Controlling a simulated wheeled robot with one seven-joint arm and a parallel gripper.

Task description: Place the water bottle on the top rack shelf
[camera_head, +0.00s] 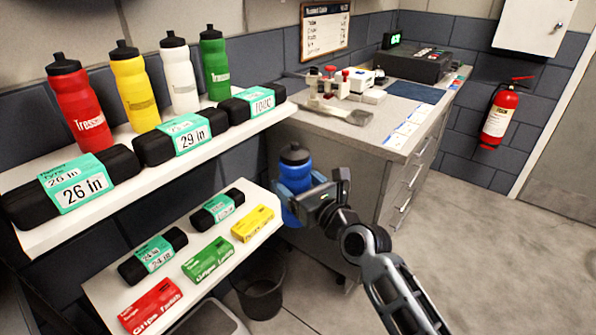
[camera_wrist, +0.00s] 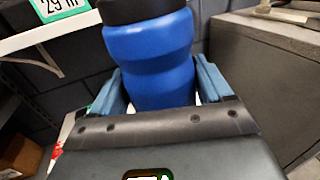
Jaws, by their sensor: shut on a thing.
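My gripper (camera_head: 301,191) is shut on a blue water bottle (camera_head: 296,174) with a black cap. It holds the bottle roughly upright in the air, in front of the cabinet and to the right of the shelves. In the wrist view the bottle (camera_wrist: 150,58) stands between the two blue fingers, and its top runs out of the picture. The top rack shelf (camera_head: 140,178) is white and lies to the left of the bottle. Red, yellow, white and green bottles stand in a row at its back, with black tube boxes along its front.
A lower shelf (camera_head: 190,297) holds black tube boxes and red, green and yellow grip boxes. A grey cabinet (camera_head: 367,180) with tools on top stands behind my gripper. A black bin (camera_head: 263,294) is on the floor. The right end of the top shelf, beside the green bottle, has little free room.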

